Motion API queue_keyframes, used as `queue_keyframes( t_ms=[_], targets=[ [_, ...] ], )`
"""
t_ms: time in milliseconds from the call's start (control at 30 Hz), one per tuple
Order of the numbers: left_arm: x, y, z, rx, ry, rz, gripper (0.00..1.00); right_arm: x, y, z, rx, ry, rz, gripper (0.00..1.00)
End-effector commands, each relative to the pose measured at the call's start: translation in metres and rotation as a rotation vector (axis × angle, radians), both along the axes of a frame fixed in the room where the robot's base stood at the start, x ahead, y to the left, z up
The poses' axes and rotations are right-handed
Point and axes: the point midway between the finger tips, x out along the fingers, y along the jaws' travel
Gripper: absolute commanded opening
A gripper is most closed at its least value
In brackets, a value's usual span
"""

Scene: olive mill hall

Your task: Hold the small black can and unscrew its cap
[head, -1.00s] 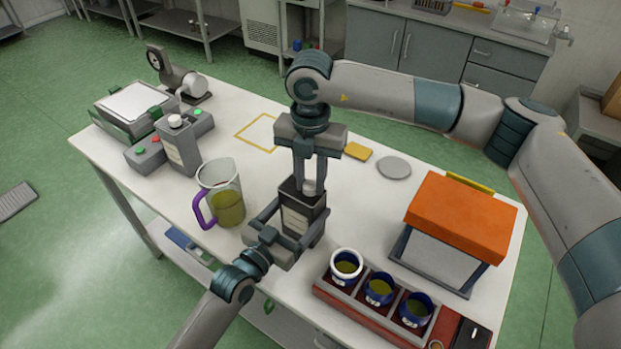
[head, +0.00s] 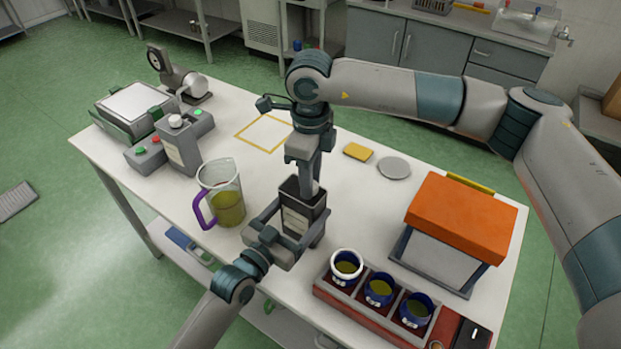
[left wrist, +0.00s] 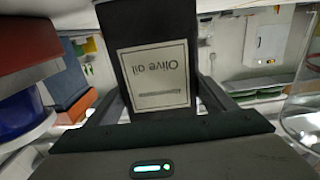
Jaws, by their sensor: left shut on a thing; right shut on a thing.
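The small black can (head: 291,222) stands upright with a pale label on its side. My left gripper (head: 292,228) is shut around its body from the front. In the left wrist view the can (left wrist: 112,60) fills the space between the fingers, its "Olive oil" label upside down in that picture. My right gripper (head: 310,182) points straight down at the can's top, its fingers seen edge-on. It is shut on the cap, which the near finger hides in the head view. Whether the cap is loose on the neck cannot be told.
A jug (head: 220,192) with a purple handle and greenish oil stands left of the can. A red rack (head: 322,287) with three cups is at the right front. An orange-lidded box (head: 461,214) stands behind it. The yellow-outlined table area (head: 262,133) is bare.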

Motion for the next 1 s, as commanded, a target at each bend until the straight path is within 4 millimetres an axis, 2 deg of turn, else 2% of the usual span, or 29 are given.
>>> queue_keyframes(
  t_ms=[800, 900, 1000],
  targets=[
    [0.0001, 0.0007, -0.0002, 0.0, 0.0, 0.001, 0.14, 0.0006, -0.0014, 0.0009, -0.003, 0.0, 1.226, 0.0],
    [0.0001, 0.0007, -0.0002, 0.0, 0.0, 0.001, 0.14, 0.0007, -0.0015, 0.001, -0.003, 0.0, 1.332, 0.0],
    [0.0001, 0.0006, -0.0002, 0.0, 0.0, 0.001, 0.14, 0.0006, -0.0014, 0.001, -0.002, 0.0, 1.361, 0.0]
  ],
)
